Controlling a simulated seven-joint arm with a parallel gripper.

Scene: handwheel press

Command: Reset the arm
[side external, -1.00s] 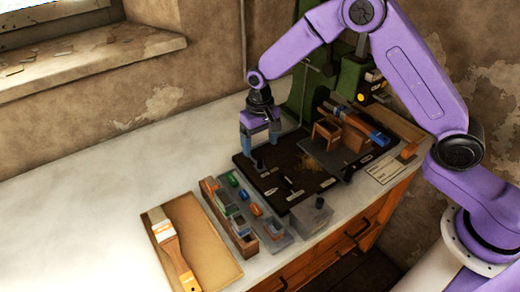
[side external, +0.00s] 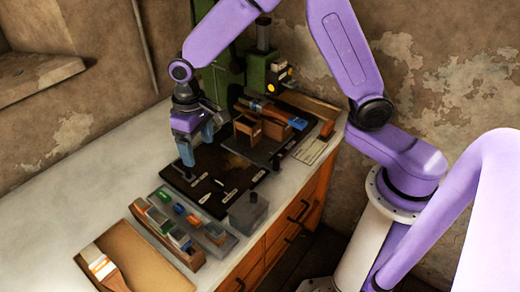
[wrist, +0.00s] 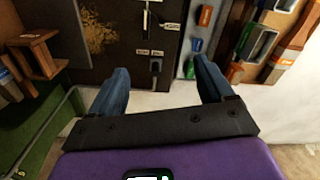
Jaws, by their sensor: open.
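My gripper (side external: 198,150) hangs fingers-down above the back left part of the dark board (side external: 206,200). Its blue fingers are apart, and nothing is visibly held. In the wrist view my gripper (wrist: 160,72) spans a small dark upright peg (wrist: 155,66) on the board, seen between the fingers. Whether the fingers are level with the peg or above it I cannot tell. The green press (side external: 258,75) stands behind, partly hidden by my arm.
A grey tray (side external: 220,240) with coloured pieces, a wooden holder (side external: 150,222) and a brush (side external: 103,267) lie at the front left. A grey block (side external: 248,208) and a small wooden stand (side external: 247,126) are close by. The bench's left side is clear.

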